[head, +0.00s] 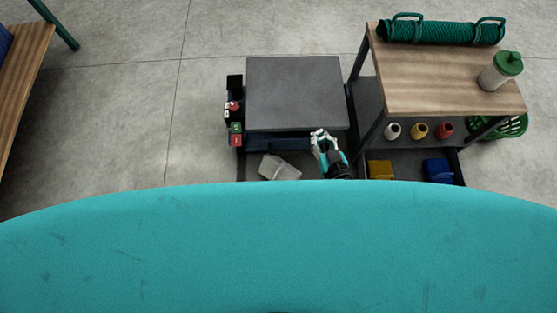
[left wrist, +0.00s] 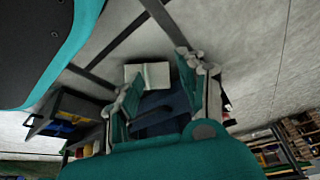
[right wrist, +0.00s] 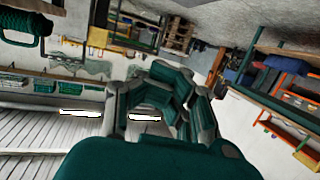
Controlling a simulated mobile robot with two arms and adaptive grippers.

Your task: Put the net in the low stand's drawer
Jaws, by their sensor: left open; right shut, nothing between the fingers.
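The net (head: 440,31), a dark green roll with two loop handles, lies on the wooden-topped table at the right; part of a green roll (right wrist: 22,27) shows in the right wrist view. The low stand (head: 297,92) has a grey top. My right gripper (head: 322,138) is shut and empty over the drawer's right side. My left gripper (left wrist: 162,75) is open and empty, facing a pale box (left wrist: 148,75); it is hidden in the head view.
The wooden-topped table (head: 430,80) also holds a green-lidded bottle (head: 500,70). Several small spools, a yellow bin (head: 380,169) and a blue bin (head: 438,171) sit below. Small coloured items line the low stand's left side. A green basket (head: 505,127) stands right.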

